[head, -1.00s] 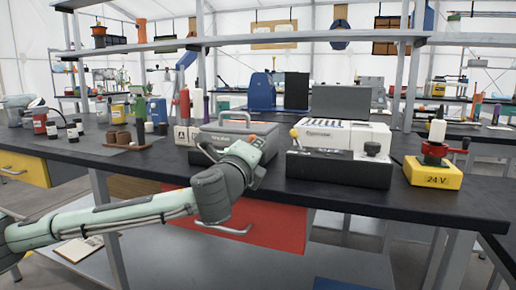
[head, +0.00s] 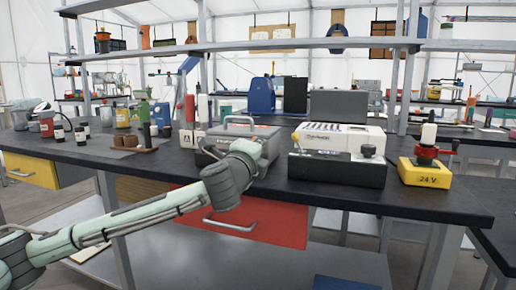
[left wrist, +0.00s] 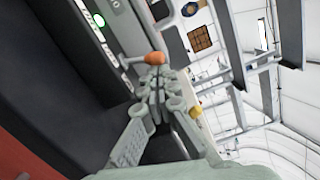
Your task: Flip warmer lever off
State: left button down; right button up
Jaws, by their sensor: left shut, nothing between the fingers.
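The warmer looks to be the grey box (head: 207,141) with a lid handle on the black bench in the head view. My left gripper is at its front right, and my own arm hides part of its front. In the left wrist view an orange-tipped lever (left wrist: 155,58) sticks out from the grey housing (left wrist: 125,38). My left gripper (left wrist: 153,80) is shut and empty, its fingertips right by the orange tip. I cannot tell whether they touch. My right gripper is not in view.
A white and black instrument (head: 340,168) with a yellow-knobbed lever stands close to the right. A yellow 24 V box (head: 425,174) with a red top is further right. A brown block rack (head: 130,148) and bottles stand left. A red drawer (head: 270,222) is below.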

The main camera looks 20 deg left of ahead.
pick_arm(q)
jog(key=shift+s+a+r+n+p, duration=0.1)
jog(key=shift+a+r+n+p, duration=0.15)
jog(key=shift+n, duration=0.35)
jog(key=shift+a+r+n+p, duration=0.15)
jog(key=shift+n+p, duration=0.15)
jog(key=shift+n, duration=0.3)
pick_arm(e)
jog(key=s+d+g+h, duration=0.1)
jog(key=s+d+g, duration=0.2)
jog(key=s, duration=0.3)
pick_arm(q)
jog(key=n, duration=0.1)
jog(key=a+n+p, duration=0.1)
jog(key=n, duration=0.1)
jog(key=a+n+p, duration=0.1)
jog(key=shift+r+n+g, duration=0.3)
jog(key=shift+r+n, duration=0.05)
jog(key=shift+n, duration=0.35)
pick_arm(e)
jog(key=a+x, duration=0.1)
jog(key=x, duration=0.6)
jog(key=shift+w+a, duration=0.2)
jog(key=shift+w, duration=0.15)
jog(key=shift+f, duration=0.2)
